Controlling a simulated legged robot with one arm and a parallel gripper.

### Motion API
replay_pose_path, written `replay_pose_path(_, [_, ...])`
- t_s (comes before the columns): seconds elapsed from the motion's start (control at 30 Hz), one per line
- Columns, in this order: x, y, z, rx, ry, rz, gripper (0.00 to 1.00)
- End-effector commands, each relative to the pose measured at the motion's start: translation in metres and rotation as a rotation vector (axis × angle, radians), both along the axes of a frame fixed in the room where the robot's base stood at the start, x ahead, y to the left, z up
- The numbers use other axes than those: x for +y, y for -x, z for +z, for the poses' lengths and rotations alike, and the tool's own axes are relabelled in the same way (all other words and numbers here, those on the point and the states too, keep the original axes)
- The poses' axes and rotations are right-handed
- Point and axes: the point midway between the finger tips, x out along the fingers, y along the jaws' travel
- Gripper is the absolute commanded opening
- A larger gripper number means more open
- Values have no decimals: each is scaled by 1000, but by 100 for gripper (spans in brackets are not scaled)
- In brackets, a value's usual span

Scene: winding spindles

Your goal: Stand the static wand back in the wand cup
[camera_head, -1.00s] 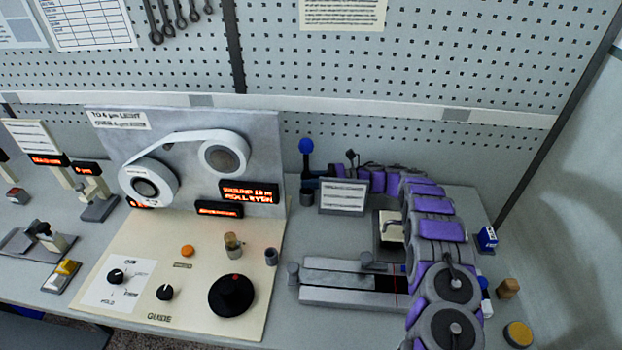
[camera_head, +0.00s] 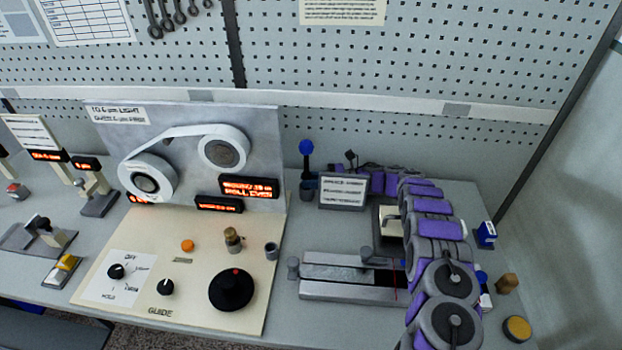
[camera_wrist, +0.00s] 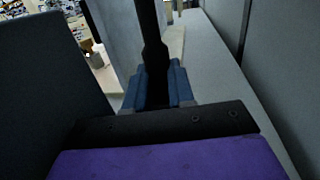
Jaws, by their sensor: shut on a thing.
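The static wand, with a blue ball (camera_head: 306,147) on top and a dark stem, stands roughly upright behind the right half of the bench in the head view. Its dark shaft (camera_wrist: 149,25) runs up the middle of the wrist view. My gripper (camera_wrist: 158,78) is shut on it, with a blue-grey finger on each side. A small dark grey cup (camera_head: 307,194), which looks like the wand cup, sits directly below the wand in the head view. The wand's lower end is hidden, so I cannot tell whether it is inside the cup.
A small sign (camera_head: 343,191) stands just right of the cup. The winding panel (camera_head: 262,150) rises close on the left. A grey rail block (camera_head: 350,290) lies in front. My purple-and-grey arm fills the right side. A blue-and-white box (camera_head: 486,234) sits at the right edge.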

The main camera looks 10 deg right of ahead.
Motion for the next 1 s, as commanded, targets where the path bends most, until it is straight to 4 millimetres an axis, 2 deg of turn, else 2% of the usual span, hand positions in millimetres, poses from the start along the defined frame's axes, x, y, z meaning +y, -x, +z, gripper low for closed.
replay_pose_path(0.27, [0,0,-7,1,-1,0,0])
replay_pose_path(0.3, [0,0,-6,1,-1,0,27])
replay_pose_path(0.57, [0,0,-6,0,0,0,52])
replay_pose_path(0.87, [0,0,-5,0,1,1,53])
replay_pose_path(1.0, [1,0,5,-2,2,2,53])
